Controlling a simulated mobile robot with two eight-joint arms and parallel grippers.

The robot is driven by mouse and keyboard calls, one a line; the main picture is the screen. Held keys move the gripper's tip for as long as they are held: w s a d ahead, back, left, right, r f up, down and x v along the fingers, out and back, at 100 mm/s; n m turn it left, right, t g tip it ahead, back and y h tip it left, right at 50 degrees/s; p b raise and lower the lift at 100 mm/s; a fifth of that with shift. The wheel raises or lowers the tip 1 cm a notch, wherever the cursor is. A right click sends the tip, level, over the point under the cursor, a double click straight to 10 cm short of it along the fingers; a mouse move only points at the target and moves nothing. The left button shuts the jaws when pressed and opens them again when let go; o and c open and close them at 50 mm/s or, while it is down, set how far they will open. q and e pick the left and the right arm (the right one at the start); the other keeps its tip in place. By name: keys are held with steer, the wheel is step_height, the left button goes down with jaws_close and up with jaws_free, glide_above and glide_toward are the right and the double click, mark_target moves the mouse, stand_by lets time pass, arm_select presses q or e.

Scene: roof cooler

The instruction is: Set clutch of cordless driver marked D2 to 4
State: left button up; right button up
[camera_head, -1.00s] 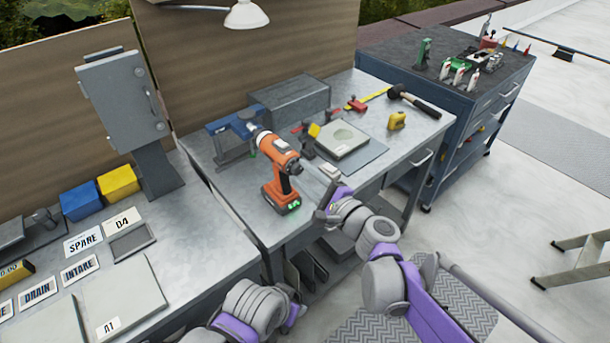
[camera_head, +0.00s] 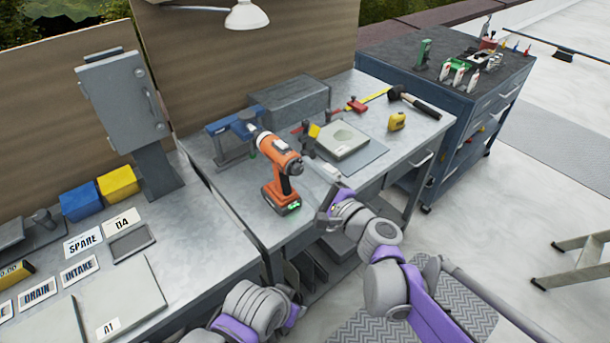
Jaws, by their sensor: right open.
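An orange and black cordless driver (camera_head: 276,150) stands upright on its battery on the metal workbench (camera_head: 220,182). Its nose points back and left, toward the blue vise. Its clutch ring is too small to read, and no D2 mark can be made out. My right gripper (camera_head: 317,172) is open just right of the driver's rear, close to it; I cannot tell whether they touch. My left arm shows at the bottom, in front of the bench, but its gripper fingers do not show.
A blue vise (camera_head: 228,136) is behind the driver. A grey box (camera_head: 290,103), a plate with a round recess (camera_head: 343,140), a yellow tape measure (camera_head: 397,121) and a hammer (camera_head: 415,101) lie farther back and right. Label cards and a grey cabinet (camera_head: 122,100) are left.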

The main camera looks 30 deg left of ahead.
steer(key=v, duration=1)
steer(key=shift+d, duration=0.2)
steer(key=shift+s, duration=0.1)
